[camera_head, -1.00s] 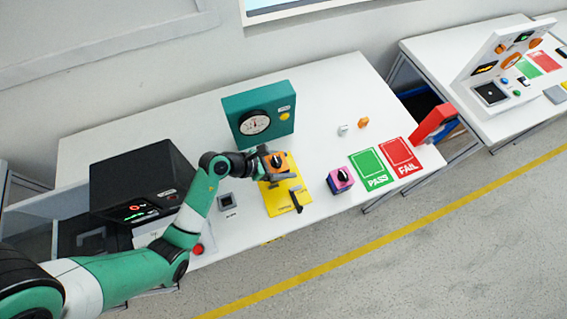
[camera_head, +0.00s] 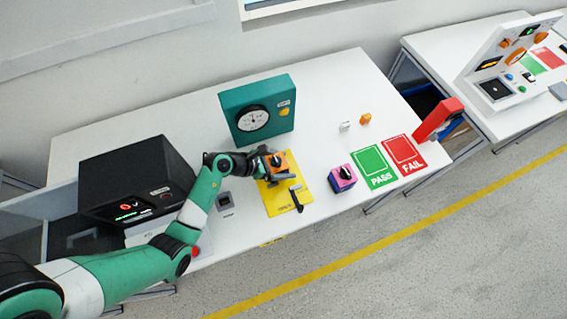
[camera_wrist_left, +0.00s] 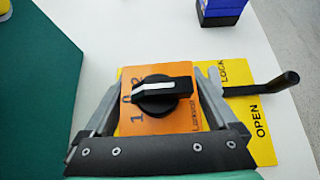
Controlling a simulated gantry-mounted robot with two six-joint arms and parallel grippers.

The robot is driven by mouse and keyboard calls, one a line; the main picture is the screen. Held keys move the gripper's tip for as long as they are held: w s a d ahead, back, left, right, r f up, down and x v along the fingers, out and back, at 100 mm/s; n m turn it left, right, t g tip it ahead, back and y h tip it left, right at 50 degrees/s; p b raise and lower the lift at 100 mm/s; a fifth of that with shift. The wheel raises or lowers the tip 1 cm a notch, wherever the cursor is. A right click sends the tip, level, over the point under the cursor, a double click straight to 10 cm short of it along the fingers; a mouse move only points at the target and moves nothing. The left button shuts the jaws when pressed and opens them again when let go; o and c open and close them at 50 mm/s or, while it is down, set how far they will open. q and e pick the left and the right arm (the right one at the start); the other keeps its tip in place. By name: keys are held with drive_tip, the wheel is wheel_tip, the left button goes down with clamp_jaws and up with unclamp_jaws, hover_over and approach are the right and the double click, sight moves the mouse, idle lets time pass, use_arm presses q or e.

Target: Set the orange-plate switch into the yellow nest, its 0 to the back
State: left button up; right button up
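The orange-plate switch (camera_head: 281,161) has a black knob and is over the back part of the yellow nest plate (camera_head: 274,202). In the left wrist view, the switch's orange plate (camera_wrist_left: 133,120) shows 1, 0 and 2 along its left side, towards the teal box at the back. The knob's white line points to the 0. My left gripper (camera_wrist_left: 160,78) has one finger against each side of the plate. Whether the plate is fully seated is hidden. A black-handled lever (camera_wrist_left: 275,86) is beside the nest near the OPEN mark. My right gripper does not show.
A teal gauge box (camera_head: 258,111) stands behind the nest. A pink-plate switch (camera_head: 342,178) is to the right, before the green PASS mat (camera_head: 373,168) and red FAIL mat (camera_head: 404,155). A black box (camera_head: 135,180) stands left. The table's back right is mostly clear.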

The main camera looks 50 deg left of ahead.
sight(271, 164)
use_arm(q)
drive_tip(key=shift+o, duration=0.2)
drive_tip(key=shift+r, duration=0.1)
drive_tip(key=shift+s+a+r+p, duration=0.1)
drive_tip(key=shift+s+r+p, duration=0.05)
drive_tip(key=shift+r+p, duration=0.2)
drive_tip(key=p+v, duration=0.1)
drive_tip(key=v, duration=0.1)
drive_tip(key=shift+s+a+r, duration=0.1)
drive_tip(key=shift+s+r, duration=0.1)
drive_tip(key=shift+s+a+r, duration=0.1)
drive_tip(key=shift+s+r, duration=0.1)
drive_tip(key=shift+s, duration=0.2)
